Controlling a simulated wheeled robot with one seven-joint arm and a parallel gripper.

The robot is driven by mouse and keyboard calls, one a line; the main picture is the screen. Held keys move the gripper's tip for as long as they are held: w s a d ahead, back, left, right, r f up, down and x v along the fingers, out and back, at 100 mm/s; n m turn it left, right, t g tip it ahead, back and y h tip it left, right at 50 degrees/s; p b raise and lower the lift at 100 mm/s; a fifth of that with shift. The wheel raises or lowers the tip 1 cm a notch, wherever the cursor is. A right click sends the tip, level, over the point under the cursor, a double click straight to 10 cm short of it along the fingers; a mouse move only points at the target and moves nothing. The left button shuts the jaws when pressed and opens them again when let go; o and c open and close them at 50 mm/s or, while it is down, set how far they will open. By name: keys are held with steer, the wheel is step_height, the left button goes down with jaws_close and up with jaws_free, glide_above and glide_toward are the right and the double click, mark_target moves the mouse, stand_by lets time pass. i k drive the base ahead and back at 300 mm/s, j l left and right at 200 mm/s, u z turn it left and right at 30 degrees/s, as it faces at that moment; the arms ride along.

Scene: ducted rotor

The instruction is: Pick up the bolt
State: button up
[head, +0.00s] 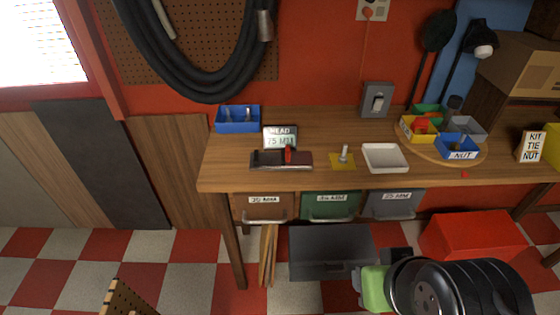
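A small silver bolt (344,152) stands about upright on a yellow pad (335,162) on the wooden workbench (225,172). It lies between a dark fixture with a red part (267,162) and a white tray (372,163). My arm, dark with a green part, is at the bottom right, in front of the bench and lower in the picture than its top. My gripper (361,284) seems to be at the left end of it, well apart from the bolt. Its fingers are too unclear to show whether they are open or shut.
A grey switch box (376,98) is behind. Labelled drawers (330,211) hang under the front edge.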

mark_target(342, 159)
steer(key=i+l+u, duration=0.15)
steer(key=u, duration=0.25)
steer(key=i+l+u, duration=0.5)
steer(key=u, duration=0.25)
